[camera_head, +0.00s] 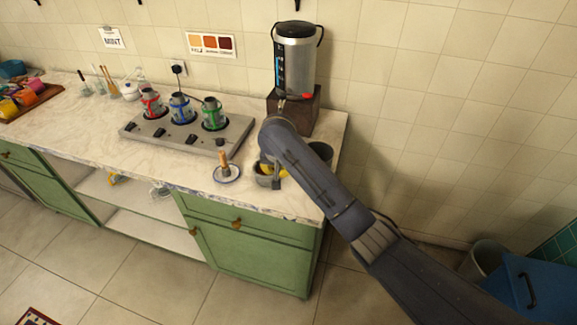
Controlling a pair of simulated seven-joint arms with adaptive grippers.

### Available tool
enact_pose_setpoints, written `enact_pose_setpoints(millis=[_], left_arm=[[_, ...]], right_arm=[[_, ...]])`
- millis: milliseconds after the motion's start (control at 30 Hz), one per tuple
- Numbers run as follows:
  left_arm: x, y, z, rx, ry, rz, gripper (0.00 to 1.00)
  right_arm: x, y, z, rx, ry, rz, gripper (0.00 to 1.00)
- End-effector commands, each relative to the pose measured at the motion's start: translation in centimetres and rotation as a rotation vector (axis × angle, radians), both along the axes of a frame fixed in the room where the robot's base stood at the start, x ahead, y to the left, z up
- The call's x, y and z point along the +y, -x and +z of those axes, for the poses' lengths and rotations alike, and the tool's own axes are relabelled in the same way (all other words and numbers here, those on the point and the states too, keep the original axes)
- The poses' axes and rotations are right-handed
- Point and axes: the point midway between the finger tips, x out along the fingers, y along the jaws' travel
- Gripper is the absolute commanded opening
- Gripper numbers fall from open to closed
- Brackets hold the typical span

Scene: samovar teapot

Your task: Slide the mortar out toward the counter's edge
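The mortar looks to be the small grey bowl (262,181) near the front edge of the counter, with something yellow showing at its top. My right arm comes in from the right and bends down over it. My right gripper (275,178) is at the bowl's right side, small and partly covered by my own arm. I cannot tell whether its fingers touch the bowl or how wide they are. A pestle-like wooden handle (224,159) stands on a small round dish (227,175) left of the bowl. My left gripper is out of view.
A dark cup (321,152) stands right of my arm. Behind are the samovar (295,58) on a wooden box and a stove (180,136) with several coloured pots. The marble counter's (196,180) front strip is clear left of the dish. Green cabinets (258,258) are below.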

Motion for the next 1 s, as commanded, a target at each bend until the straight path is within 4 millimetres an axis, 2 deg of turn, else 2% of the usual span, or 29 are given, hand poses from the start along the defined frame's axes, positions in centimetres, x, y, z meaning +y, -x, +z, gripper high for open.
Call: enact_pose_setpoints(millis=[133,467,500,700,1000], left_arm=[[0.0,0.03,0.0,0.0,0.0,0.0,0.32],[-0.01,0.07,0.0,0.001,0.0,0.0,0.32],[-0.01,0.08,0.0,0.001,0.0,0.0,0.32],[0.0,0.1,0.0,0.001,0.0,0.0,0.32],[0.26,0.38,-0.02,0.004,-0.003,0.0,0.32]], right_arm=[[0.75,0.44,0.04,0.0,-0.001,0.01,0.0],[0.87,0.52,0.02,0.0,-0.002,0.012,0.0],[0.87,0.52,0.02,0.0,-0.001,0.012,0.11],[0.84,0.5,0.02,0.0,-0.001,0.011,0.34],[0.84,0.55,0.18,0.0,-0.002,0.011,0.34]])
